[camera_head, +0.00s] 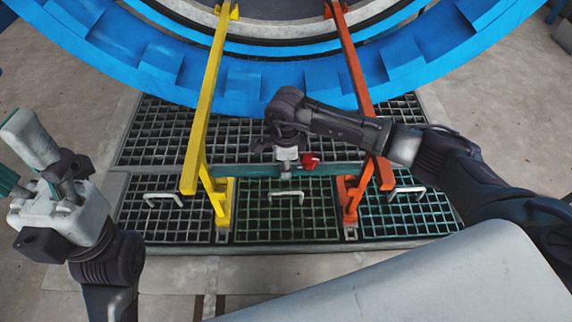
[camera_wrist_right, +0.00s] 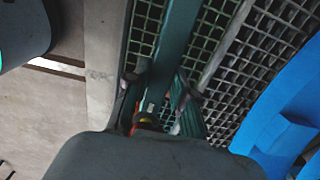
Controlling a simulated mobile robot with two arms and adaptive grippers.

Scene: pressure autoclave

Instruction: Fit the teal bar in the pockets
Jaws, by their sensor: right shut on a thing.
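The teal bar (camera_head: 340,168) lies crosswise between the yellow rail (camera_head: 205,100) and the orange rail (camera_head: 352,60). Its ends reach close to the yellow bracket (camera_head: 222,198) and the orange bracket (camera_head: 350,198). I cannot tell whether either end sits inside a pocket. My right gripper (camera_head: 287,168) is shut on the bar near its middle, coming from above. In the right wrist view the teal bar (camera_wrist_right: 174,50) runs away between the fingers of my right gripper (camera_wrist_right: 158,92).
The blue autoclave ring (camera_head: 240,85) stands behind the bar. Dark floor grating (camera_head: 285,220) with several pale handles lies beneath. A small red part (camera_head: 310,161) is beside my right gripper. Bare concrete is at the left and right.

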